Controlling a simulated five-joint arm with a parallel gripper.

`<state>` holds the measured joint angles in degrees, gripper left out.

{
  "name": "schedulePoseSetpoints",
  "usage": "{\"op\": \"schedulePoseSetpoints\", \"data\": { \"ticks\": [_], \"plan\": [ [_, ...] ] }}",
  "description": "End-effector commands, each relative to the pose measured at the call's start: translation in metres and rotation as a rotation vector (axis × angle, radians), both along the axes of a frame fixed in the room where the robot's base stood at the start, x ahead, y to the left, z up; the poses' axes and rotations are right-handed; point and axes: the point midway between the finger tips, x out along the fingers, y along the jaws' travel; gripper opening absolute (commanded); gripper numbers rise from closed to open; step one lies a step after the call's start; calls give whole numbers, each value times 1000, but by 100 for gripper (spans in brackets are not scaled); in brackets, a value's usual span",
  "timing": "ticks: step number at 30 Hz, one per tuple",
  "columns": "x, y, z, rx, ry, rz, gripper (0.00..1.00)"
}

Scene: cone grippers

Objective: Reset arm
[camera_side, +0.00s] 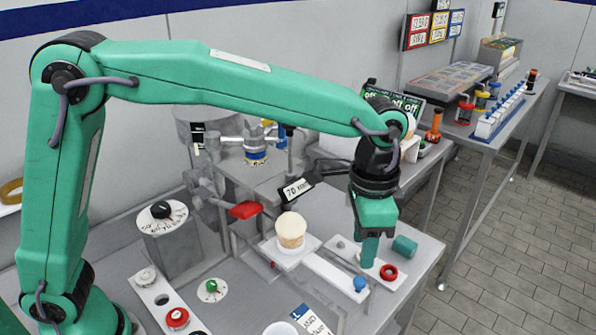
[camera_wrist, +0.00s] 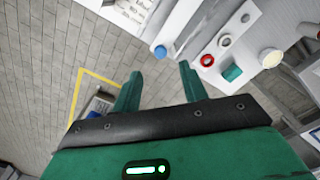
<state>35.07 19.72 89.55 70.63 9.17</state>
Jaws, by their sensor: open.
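My gripper (camera_side: 370,258) hangs from the green arm and points down at the right part of the grey bench in the side view. In the wrist view, its two green fingers (camera_wrist: 160,70) stand apart with nothing between them. In the side view the fingers overlap into one shape, in front of a plate with a red ring (camera_side: 388,271). The red ring also shows beyond the fingers in the wrist view (camera_wrist: 207,60).
A cream-topped cone (camera_side: 291,229) stands on a white slide left of my gripper. A teal cylinder (camera_side: 404,247) and a blue knob (camera_side: 360,283) are close to the fingers. A black-handled dial box (camera_side: 163,222) and a red lever (camera_side: 245,210) stand further left.

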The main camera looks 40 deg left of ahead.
Motion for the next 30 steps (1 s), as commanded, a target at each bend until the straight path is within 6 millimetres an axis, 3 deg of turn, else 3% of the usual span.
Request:
{"op": "schedulePoseSetpoints", "data": {
  "ticks": [8, 16, 24, 30],
  "plan": [
    [-28, 28, 18, -4, -5, 112, 43],
    [-77, 73, 33, -5, -6, 300, 43],
    [-122, 110, 34, -7, -6, 463, 43],
    [-140, 132, 33, -22, -21, 546, 43]
  ]
}}
